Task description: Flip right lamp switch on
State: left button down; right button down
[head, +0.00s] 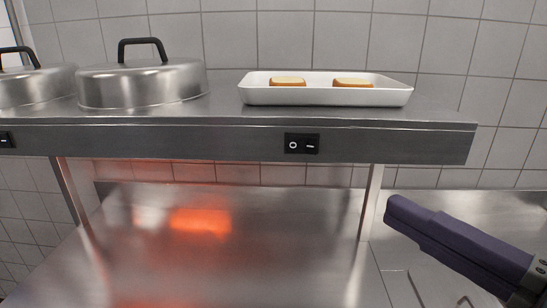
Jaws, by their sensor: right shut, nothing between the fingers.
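The right lamp switch (302,144) is a black rocker switch with a white circle and a white line mark. It sits on the front edge of the steel shelf (400,142). My right gripper (390,210) comes in from the lower right. It is shut and empty, with its tip to the right of and below the switch, apart from it. An orange-red glow (200,221) shows on the counter under the left part of the shelf. My left gripper is out of view.
A second black switch (5,140) is at the left edge. On the shelf stand two steel domed lids (142,84) (35,85) and a white tray (327,97) with two bread slices. A shelf post (369,202) stands left of my gripper. Space in front of the switch is clear.

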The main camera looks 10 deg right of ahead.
jog(key=p, duration=0.4)
send_near(304, 145)
jog(key=w+a, duration=0.2)
jog(key=a, duration=0.2)
jog(key=w, duration=0.1)
jog(key=w+d, duration=0.1)
jog(key=shift+w+d+p, duration=0.25)
jog(key=shift+w+p, duration=0.05)
jog(key=shift+w, duration=0.05)
jog(key=shift+w+d, duration=0.15)
jog(key=shift+w, duration=0.2)
